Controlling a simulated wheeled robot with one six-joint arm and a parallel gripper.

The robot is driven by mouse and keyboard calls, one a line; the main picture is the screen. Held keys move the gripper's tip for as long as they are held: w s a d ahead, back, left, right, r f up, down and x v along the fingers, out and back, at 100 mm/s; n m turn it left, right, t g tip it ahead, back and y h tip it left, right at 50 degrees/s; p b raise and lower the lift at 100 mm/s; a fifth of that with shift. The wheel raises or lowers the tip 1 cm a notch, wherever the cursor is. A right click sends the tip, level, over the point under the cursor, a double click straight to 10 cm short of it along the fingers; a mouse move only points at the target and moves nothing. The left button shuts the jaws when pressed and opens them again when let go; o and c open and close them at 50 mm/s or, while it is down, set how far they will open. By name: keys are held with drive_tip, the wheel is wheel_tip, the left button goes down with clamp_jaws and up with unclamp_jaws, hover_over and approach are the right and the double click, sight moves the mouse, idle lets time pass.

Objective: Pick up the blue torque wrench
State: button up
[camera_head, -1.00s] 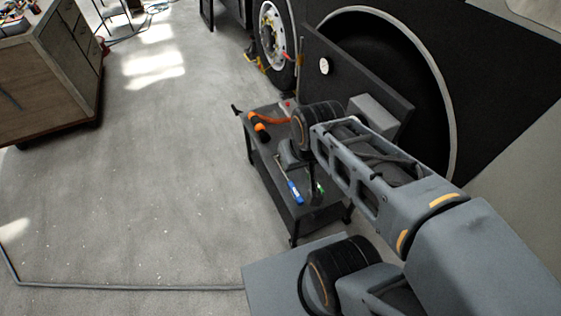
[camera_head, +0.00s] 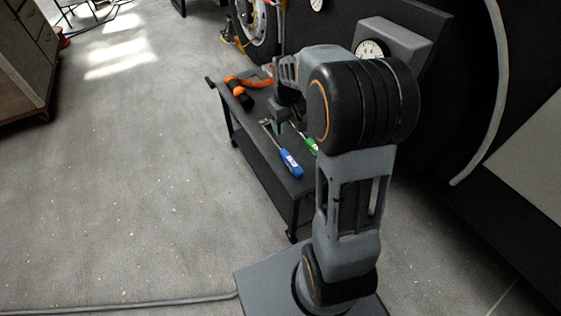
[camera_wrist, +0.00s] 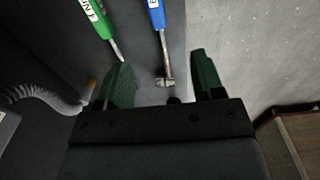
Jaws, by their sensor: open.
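The blue torque wrench (camera_head: 290,164) lies on the dark cart top, its blue handle toward the near edge and its metal shaft pointing away. In the wrist view its handle (camera_wrist: 157,14) is at the top, and its metal head lies in the gap between my fingers. My gripper (camera_head: 279,128) is over the cart by the wrench's head end; its green fingers (camera_wrist: 161,62) are apart with nothing gripped. I cannot tell how high they are above the wrench. A green-handled tool (camera_head: 311,146) lies to the right of the wrench, partly hidden by my arm.
The dark cart (camera_head: 262,160) has an orange and black tool (camera_head: 242,88) at its far end. A grey box with a dial (camera_head: 371,49) stands behind my arm. A ribbed hose (camera_wrist: 45,96) shows at left in the wrist view. The floor left of the cart is clear.

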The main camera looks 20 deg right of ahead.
drive_tip(key=b, duration=0.4)
hover_over(287, 155)
wheel_tip(287, 155, down, 10)
drive_tip(key=shift+f, duration=0.15)
drive_tip(key=shift+s+f+b, duration=0.1)
drive_tip(key=shift+f+b, duration=1.65)
drive_tip(key=shift+f, duration=1.5)
drive_tip(key=shift+r, duration=0.1)
clamp_jaws()
